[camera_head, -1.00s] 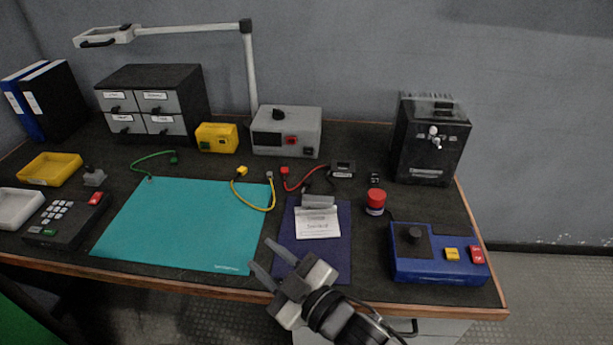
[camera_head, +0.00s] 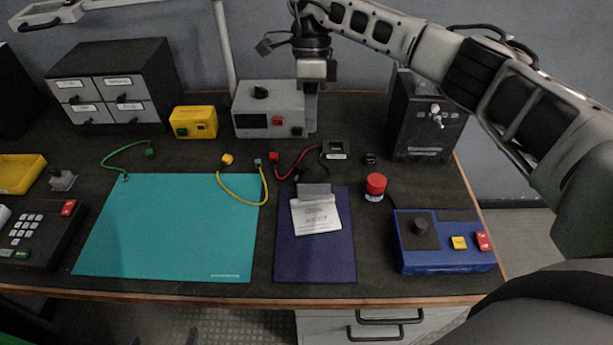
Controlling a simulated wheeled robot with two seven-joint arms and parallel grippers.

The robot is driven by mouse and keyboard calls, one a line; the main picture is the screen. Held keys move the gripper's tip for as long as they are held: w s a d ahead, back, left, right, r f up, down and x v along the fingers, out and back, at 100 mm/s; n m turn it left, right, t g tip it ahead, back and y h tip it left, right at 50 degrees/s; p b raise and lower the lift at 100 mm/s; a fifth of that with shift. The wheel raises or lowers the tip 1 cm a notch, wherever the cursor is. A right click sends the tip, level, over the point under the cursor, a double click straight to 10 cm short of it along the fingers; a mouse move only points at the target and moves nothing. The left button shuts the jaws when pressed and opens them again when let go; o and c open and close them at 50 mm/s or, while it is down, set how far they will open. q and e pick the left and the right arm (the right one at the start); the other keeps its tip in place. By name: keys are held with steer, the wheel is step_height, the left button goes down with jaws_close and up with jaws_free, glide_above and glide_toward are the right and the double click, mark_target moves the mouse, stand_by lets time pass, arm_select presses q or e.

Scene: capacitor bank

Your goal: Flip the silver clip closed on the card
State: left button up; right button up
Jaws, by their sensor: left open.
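The silver clip (camera_head: 313,190) stands raised at the far edge of the white card (camera_head: 316,215), not lying flat on it. The card lies slightly turned on the dark blue mat (camera_head: 314,262). My right gripper (camera_head: 311,130) points down behind the clip, in front of the grey box's right side, and looks apart from clip and card. It is seen edge-on, so its opening cannot be told.
A red button (camera_head: 375,187) and blue control box (camera_head: 442,241) stand right of the mat. Red and black leads (camera_head: 295,163) lie behind the clip, beside a grey power box (camera_head: 269,109). My right arm crosses the upper right.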

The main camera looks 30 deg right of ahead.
mark_target(309, 193)
steer(key=p+x, duration=0.2)
steer(key=x, duration=1.3)
steer(key=shift+s+a+f, duration=0.1)
steer(key=shift+a+f, duration=0.05)
steer(key=shift+f, duration=0.15)
jaws_close()
